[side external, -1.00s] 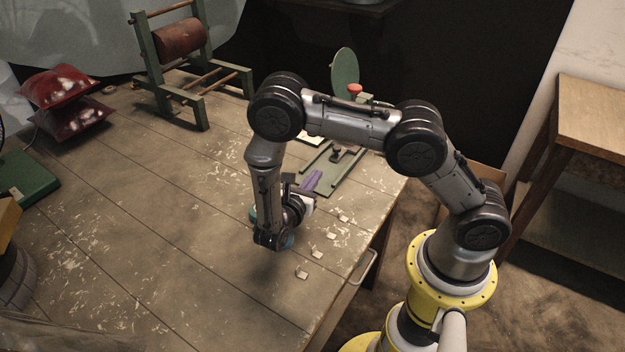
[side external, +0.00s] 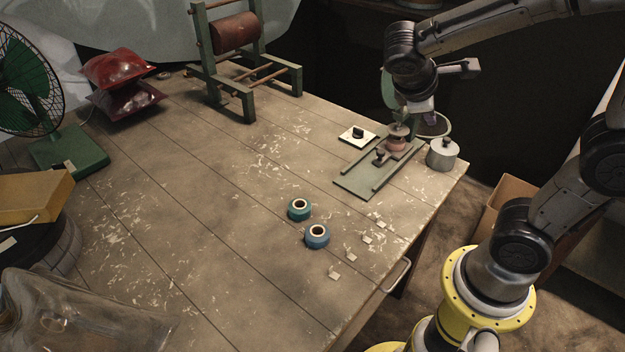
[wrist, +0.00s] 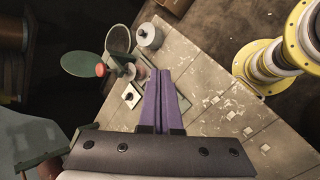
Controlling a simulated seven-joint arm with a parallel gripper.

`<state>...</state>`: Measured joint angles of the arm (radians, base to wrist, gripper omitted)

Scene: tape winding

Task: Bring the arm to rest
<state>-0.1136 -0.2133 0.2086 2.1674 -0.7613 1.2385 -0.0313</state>
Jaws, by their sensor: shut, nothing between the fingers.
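My gripper (side external: 430,122) is raised above the far right part of the table in the side view, partly hidden by my wrist. In the wrist view its two purple fingers (wrist: 161,78) lie together, shut, with nothing between them. A teal tape roll (side external: 299,210) and a blue tape roll (side external: 317,236) lie apart on the table, away from my gripper. A green winding fixture (side external: 362,182) stands at the table's far right; my wrist overlaps its upper part in the side view, and I cannot tell the gap.
A lidded metal pot (side external: 442,155) stands by the fixture, near the table edge. A white plate with a black knob (side external: 357,136) lies left of it. A green drum stand (side external: 250,100), red bags (side external: 118,68) and a fan (side external: 25,90) stand further left.

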